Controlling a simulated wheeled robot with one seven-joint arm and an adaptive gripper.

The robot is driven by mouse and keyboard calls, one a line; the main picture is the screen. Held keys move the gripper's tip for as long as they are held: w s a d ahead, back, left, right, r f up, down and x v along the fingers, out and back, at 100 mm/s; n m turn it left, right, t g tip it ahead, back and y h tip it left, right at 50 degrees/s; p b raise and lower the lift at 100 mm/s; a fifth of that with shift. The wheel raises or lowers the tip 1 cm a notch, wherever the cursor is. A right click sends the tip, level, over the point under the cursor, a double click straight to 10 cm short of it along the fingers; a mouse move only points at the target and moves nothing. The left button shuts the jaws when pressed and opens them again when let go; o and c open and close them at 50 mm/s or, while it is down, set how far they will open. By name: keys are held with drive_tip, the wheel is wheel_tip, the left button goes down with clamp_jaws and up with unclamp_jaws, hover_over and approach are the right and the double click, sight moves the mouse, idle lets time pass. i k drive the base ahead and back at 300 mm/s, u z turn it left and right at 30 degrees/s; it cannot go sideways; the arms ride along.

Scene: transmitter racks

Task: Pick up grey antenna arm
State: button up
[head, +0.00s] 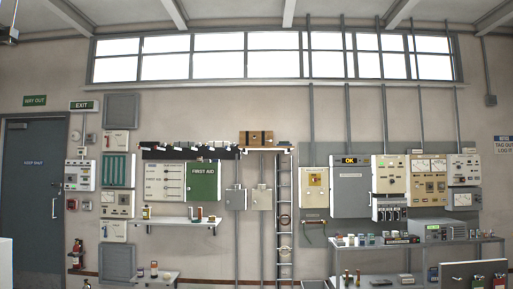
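I cannot pick out the grey antenna arm for certain in the head view; many small grey parts are too small to tell apart. My gripper is not recognisable in this view, so its place relative to the arm is hidden from me. A dark shelf (165,155) high on the wall carries a row of dark and pale items. A wooden box (256,138) stands at its right, on a pale ledge.
A grey metal bench (460,243) with small items stands at the right. Small wall shelves (175,221) hold jars. A ladder (284,210) leans or hangs at the wall. A grey door (35,200) is at the left. A dark object (8,36) is cut off top left.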

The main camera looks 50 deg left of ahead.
sight(186, 144)
drive_tip(key=z, duration=1.05)
drive_tip(key=i, duration=5.05)
drive_tip(key=u, duration=2.95)
drive_tip(key=i, duration=2)
